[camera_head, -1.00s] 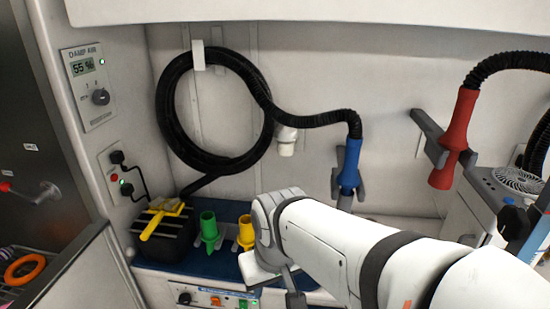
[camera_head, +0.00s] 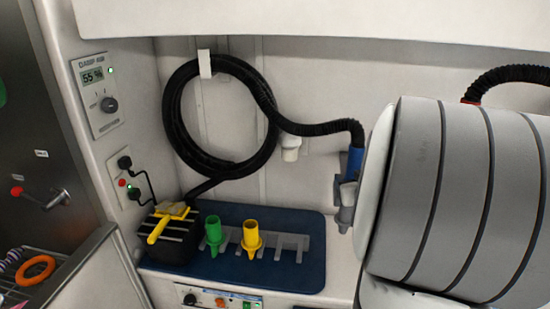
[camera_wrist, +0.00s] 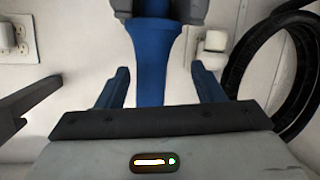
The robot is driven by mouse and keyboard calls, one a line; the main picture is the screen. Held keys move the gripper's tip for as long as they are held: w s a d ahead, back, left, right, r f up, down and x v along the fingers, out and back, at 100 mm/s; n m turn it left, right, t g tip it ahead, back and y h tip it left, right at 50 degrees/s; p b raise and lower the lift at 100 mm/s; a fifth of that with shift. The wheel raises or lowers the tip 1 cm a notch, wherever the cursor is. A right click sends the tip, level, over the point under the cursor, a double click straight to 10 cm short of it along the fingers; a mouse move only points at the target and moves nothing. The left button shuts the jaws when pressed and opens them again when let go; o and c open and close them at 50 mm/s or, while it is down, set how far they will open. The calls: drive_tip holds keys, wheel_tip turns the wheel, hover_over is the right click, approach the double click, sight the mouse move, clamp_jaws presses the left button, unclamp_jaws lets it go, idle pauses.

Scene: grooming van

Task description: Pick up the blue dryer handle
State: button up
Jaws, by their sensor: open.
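The blue dryer handle (camera_head: 353,164) hangs at the back wall in a grey holder (camera_head: 346,195), on the end of a black ribbed hose (camera_head: 320,128). My arm hides part of it in the head view. In the wrist view the handle (camera_wrist: 152,45) runs down the middle, with grey holder parts at the top edge. My gripper (camera_wrist: 160,72) is open, with one blue finger on each side of the handle and a gap at both sides. I cannot tell how deep the handle sits between the fingers. The head view does not show my gripper.
A blue mat (camera_head: 312,250) carries a green nozzle (camera_head: 213,235) and a yellow nozzle (camera_head: 251,238). A black box (camera_head: 170,240) with a yellow tool stands to their left. In the wrist view a dark bar (camera_wrist: 38,98) lies left of my gripper and coiled hose (camera_wrist: 240,70) right.

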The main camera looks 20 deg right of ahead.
sight(350, 162)
drive_tip(key=w+d+t+y+p, duration=0.1)
drive_tip(key=w, duration=0.1)
drive_tip(key=w+n+t+y+p, duration=0.1)
drive_tip(key=w+t, duration=0.1)
drive_tip(key=w+d+r+t+y+p, duration=0.1)
drive_tip(key=w+y, duration=0.1)
drive_tip(key=shift+d+t, duration=0.3)
idle(0.4)
drive_tip(key=shift+r, duration=0.1)
drive_tip(key=c, duration=1.2)
drive_tip(key=shift+o, duration=0.2)
drive_tip(key=shift+r, duration=0.15)
